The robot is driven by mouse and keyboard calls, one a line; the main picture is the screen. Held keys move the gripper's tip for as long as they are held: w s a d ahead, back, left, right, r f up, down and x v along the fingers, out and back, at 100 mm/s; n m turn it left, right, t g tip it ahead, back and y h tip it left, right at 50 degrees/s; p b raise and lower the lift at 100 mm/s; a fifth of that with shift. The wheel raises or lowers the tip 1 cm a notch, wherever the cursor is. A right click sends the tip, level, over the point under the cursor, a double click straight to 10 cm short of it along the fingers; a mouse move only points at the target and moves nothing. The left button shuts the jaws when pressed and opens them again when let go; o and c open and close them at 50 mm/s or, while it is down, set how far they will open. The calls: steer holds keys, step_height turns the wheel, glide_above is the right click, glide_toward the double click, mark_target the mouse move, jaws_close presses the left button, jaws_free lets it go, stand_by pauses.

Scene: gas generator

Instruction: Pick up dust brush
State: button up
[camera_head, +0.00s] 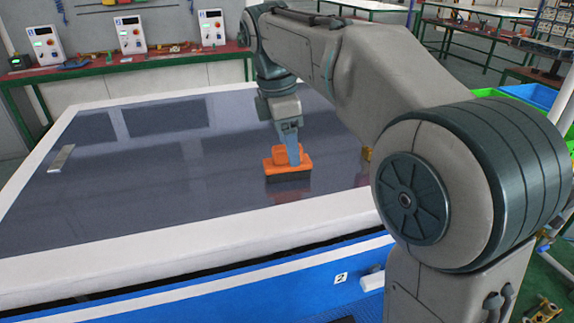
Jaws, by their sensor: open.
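The dust brush (272,166) has an orange body and dark bristles along its lower edge. It rests bristles down on the dark glossy tabletop, right of the middle of the table. My gripper (289,154) points down from above, with its blue-grey fingers at the brush's raised orange handle. The fingers overlap the handle in this view. Whether they touch it, and where the far finger is, I cannot tell.
The dark tabletop has a raised white rim (130,257). A small silver bar (62,158) lies at the left. Part of a yellowish object (367,154) shows behind my arm. The tabletop's middle is clear.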

steer(key=f, duration=0.5)
steer(key=shift+w+d+f, duration=0.1)
steer(key=shift+w, duration=0.15)
steer(key=c, duration=1.1)
steer(key=shift+r, duration=0.7)
step_height(320, 180, up, 3)
steer(key=shift+f, duration=0.15)
steer(key=s+d+r, duration=0.1)
steer(key=d+r, duration=0.1)
steer(key=d, duration=0.1)
steer(key=s+d+r, duration=0.1)
steer(key=d+r, duration=0.1)
steer(key=d, duration=0.2)
steer(key=s+d+r, duration=0.1)
steer(key=d+r, duration=0.2)
steer(key=d, duration=0.1)
steer(key=shift+s+d+b, duration=0.1)
steer(key=shift+d+b, duration=0.05)
steer(key=shift+b, duration=0.15)
